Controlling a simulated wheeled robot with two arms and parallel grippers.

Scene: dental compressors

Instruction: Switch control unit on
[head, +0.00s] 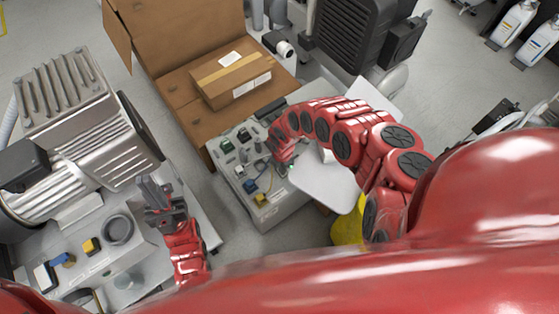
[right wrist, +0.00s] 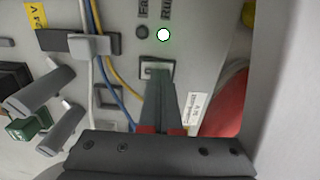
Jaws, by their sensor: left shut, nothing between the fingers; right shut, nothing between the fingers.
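The control unit (head: 274,212) is a grey box with switches, coloured parts and wires, in the middle of the head view. My right gripper (head: 281,168) is over its right side. In the right wrist view, the shut fingers of my right gripper (right wrist: 159,84) reach up to a small switch in a pale frame (right wrist: 157,69) and partly cover it; whether they touch cannot be told. Above it a round lamp (right wrist: 163,34) glows white with a green rim. My left gripper (head: 155,194) is shut and empty, left of the unit, near a compressor.
A silver compressor (head: 72,125) stands at the left. An open cardboard box (head: 180,98) holding a smaller box (head: 230,80) lies behind the unit. Blue and yellow wires (right wrist: 103,60) and lever switches (right wrist: 40,97) sit left of my right fingers. A white panel (head: 325,185) is at right.

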